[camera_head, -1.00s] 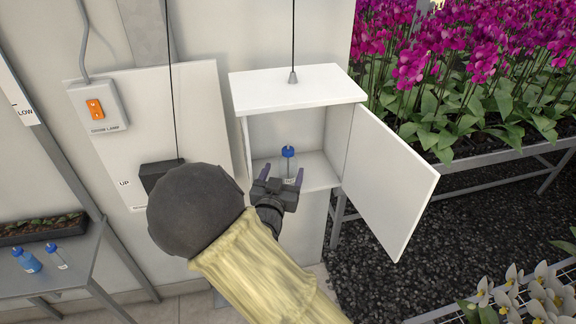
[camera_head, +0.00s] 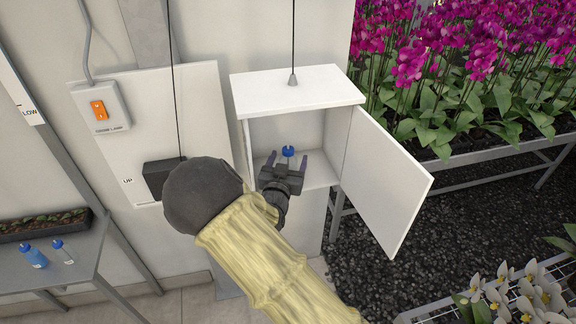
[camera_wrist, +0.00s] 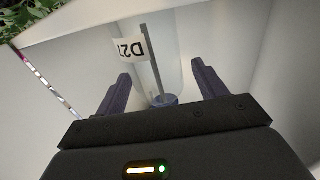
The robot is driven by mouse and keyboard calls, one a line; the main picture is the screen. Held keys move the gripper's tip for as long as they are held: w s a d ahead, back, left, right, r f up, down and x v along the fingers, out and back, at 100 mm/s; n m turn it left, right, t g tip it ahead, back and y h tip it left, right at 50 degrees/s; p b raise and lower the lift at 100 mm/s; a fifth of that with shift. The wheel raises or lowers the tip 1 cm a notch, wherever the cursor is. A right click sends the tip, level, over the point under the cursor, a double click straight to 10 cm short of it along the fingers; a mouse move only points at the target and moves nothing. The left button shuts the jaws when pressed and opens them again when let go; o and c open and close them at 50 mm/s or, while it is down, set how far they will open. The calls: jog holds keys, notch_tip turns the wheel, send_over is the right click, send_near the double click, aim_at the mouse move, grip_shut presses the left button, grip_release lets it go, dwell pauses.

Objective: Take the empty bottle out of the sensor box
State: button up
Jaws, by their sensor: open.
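The sensor box (camera_head: 296,88) is a white wall box with its door (camera_head: 385,185) swung open to the right. A bottle with a blue cap (camera_head: 288,151) stands inside; my gripper hides its lower body in the head view. My gripper (camera_head: 288,159) is open at the box's front, its fingertips on either side of the bottle in the picture. In the wrist view the clear bottle (camera_wrist: 172,75) shows between the open fingers, with its cap near the palm and a white tag reading partly "D2". I cannot tell if either finger touches it.
An orange-switched lamp box (camera_head: 99,107) and a dark block (camera_head: 163,178) are on the wall at left. A side table (camera_head: 85,262) holds two blue-capped bottles and a planter. Orchids (camera_head: 450,90) stand on a bench behind the door; white flowers (camera_head: 520,295) are at lower right.

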aim_at(288, 150)
jog(key=c, duration=1)
jog(key=shift+r+b, duration=0.15)
jog(key=shift+b, duration=0.25)
jog(key=shift+c, duration=0.2)
jog(key=shift+s+r+b, duration=0.15)
jog(key=shift+b, duration=0.2)
notch_tip(288, 150, up, 6)
jog(key=shift+f+b, duration=0.1)
jog(key=shift+b, duration=0.75)
jog(key=s+d+b, duration=0.2)
jog(key=s+b, duration=0.4)
jog(key=s, duration=0.3)
jog(key=s+d+b, duration=0.3)
jog(key=s+b, duration=0.3)
jog(key=s, duration=0.4)
jog(key=shift+d+r+b, duration=0.3)
jog(key=shift+b, duration=0.1)
